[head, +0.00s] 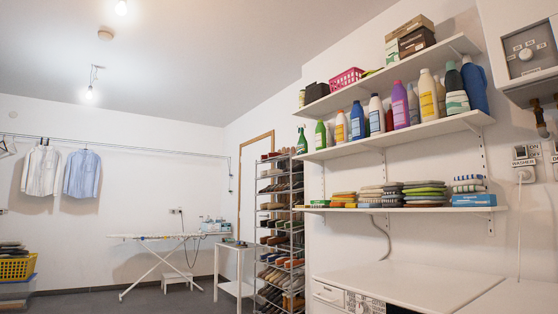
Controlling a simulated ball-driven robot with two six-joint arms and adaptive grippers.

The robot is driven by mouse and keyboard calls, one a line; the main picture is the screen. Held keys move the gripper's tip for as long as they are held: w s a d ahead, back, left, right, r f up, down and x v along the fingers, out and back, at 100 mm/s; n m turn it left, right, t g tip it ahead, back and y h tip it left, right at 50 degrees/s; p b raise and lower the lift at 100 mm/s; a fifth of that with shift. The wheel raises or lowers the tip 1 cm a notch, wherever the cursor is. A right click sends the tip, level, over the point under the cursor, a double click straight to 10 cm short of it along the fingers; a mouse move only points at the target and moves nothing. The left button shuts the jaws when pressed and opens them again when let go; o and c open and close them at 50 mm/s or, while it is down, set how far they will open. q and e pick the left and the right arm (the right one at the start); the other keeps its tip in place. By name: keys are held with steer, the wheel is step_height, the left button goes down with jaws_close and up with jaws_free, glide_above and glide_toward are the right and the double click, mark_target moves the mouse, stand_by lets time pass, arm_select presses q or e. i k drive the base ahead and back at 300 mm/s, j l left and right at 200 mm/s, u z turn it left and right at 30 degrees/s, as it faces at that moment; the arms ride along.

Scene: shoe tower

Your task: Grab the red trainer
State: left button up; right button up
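A tall shoe tower (291,194) with several tiers of shoes stands right of the middle, beside the doorway and left of the wall shelves. Its shoes are mostly brown, dark, tan and greenish, small in the head view. Some look reddish brown, but I cannot tell whether any is the red trainer. The tower's right side is partly cut off by the wall edge. Neither of my grippers shows in the head view.
A white side table (238,252) stands left of the tower. An ironing board (160,237) stands farther left, with a white step stool (177,278) by it. A white-topped appliance (400,285) fills the lower right under shelves of bottles. Grey floor shows at lower left.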

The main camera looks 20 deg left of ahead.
mark_target(270, 155)
steer(key=i+j+u, duration=0.65)
steer(key=i, duration=0.25)
steer(key=i+j+u, duration=0.35)
steer(key=i, duration=0.15)
steer(key=i+u, duration=0.35)
steer(key=i, duration=0.15)
steer(key=i+j, duration=0.1)
steer(key=i, duration=4.5)
steer(key=i+z, duration=0.4)
steer(key=i+j+z, duration=0.25)
steer(key=i+z, duration=0.2)
steer(key=i+j+z, duration=0.4)
